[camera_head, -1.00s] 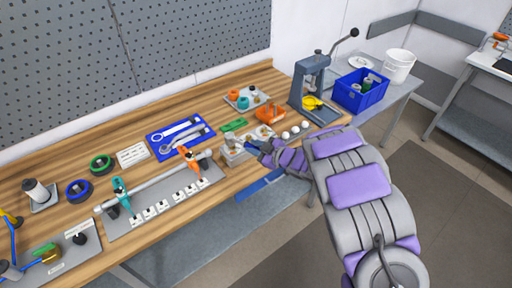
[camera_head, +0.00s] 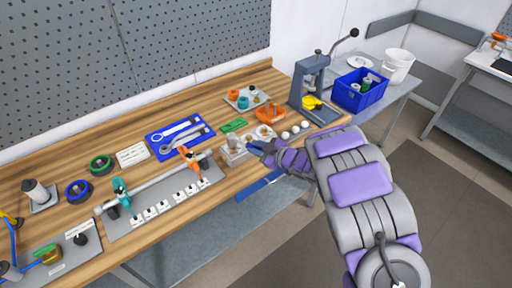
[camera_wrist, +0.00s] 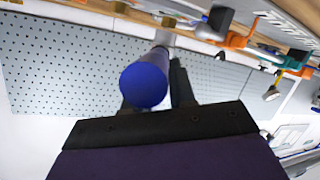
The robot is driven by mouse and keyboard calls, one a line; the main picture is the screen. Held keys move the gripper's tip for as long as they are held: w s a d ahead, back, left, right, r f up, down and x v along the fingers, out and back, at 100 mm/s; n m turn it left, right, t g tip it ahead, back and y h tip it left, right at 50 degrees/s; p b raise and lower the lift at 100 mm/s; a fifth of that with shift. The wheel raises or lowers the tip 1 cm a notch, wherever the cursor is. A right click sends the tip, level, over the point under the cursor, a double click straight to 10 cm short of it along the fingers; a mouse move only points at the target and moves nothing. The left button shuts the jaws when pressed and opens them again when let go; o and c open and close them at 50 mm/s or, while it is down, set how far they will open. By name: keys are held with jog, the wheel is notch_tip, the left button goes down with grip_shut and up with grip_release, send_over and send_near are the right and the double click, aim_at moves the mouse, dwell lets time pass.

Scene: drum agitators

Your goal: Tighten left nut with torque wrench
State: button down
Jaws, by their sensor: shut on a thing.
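My gripper (camera_head: 262,147) is at the front edge of the wooden bench, at the right side of a grey block-like fixture (camera_head: 235,156). In the wrist view my dark fingers (camera_wrist: 158,85) are shut around a tool with a round blue handle (camera_wrist: 143,85), seen end-on. Its shaft points away from me. The tool's head is hidden, so I cannot tell whether it touches a nut. The nuts are too small to make out. Two wrench-like tools (camera_head: 182,133) lie on a blue mat (camera_head: 157,150) behind the fixture.
A grey plate with a teal clamp (camera_head: 121,192) and an orange clamp (camera_head: 188,156) lies left of the fixture. An orange tray (camera_head: 270,114), white balls (camera_head: 295,129) and a lever press (camera_head: 312,82) stand to the right. A blue crate (camera_head: 360,91) is on a side table.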

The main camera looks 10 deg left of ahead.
jog(key=shift+d, duration=0.35)
jog(key=shift+f, duration=0.4)
dwell(0.6)
jog(key=shift+a+r, duration=0.1)
jog(key=shift+r, duration=0.15)
dwell(0.7)
jog(key=shift+a+p, duration=0.2)
jog(key=shift+p, duration=0.25)
jog(key=shift+f+b, duration=0.3)
jog(key=shift+f, duration=0.6)
dwell(1.2)
jog(key=shift+s+a, duration=0.1)
dwell(0.4)
